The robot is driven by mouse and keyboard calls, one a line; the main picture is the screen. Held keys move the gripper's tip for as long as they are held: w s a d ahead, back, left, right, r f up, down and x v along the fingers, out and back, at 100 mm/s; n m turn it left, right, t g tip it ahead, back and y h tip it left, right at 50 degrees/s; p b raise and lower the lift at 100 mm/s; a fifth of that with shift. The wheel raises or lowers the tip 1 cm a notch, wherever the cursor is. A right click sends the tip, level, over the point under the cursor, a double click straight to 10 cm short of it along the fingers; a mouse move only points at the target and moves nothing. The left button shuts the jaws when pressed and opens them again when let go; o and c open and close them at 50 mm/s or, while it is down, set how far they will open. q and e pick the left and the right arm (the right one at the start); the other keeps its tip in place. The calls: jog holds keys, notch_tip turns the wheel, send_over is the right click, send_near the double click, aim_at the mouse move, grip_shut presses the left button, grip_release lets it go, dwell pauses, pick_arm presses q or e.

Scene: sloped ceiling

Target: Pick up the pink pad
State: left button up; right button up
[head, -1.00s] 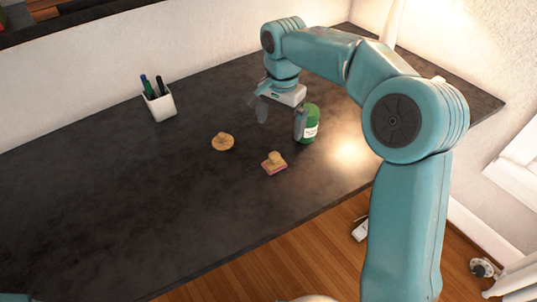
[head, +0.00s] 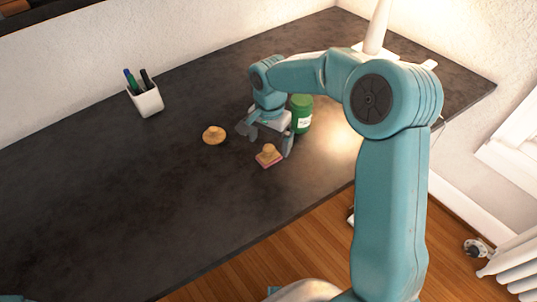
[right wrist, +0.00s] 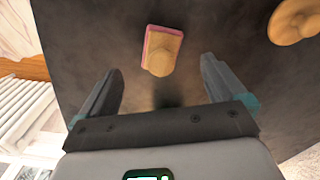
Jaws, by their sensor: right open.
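The pink pad (head: 268,157) lies on the dark tabletop, with a tan body and knob on top and a pink edge below. It also shows in the right wrist view (right wrist: 160,47), ahead of the fingertips and roughly between their lines. My right gripper (head: 267,139) is open and empty, above and just behind the pad in the head view. Its two fingers also show in the right wrist view (right wrist: 161,70), apart from the pad. My left gripper is not in view.
A round tan object (head: 214,135) lies left of the pad and shows in the right wrist view (right wrist: 294,20). A green jar (head: 301,113) stands close behind the right gripper. A white pen cup (head: 147,100) stands near the wall. The left tabletop (head: 90,200) is clear.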

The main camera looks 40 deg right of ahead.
aim_at(269, 147)
notch_tip(269, 147, down, 4)
jog(key=shift+a+r, duration=0.1)
jog(key=shift+f, duration=0.55)
jog(key=shift+r, duration=0.1)
jog(key=c, duration=1.3)
jog(key=shift+w+r, duration=0.1)
jog(key=shift+r, duration=0.35)
jog(key=shift+c, duration=0.5)
notch_tip(269, 147, up, 9)
jog(key=shift+r, duration=0.1)
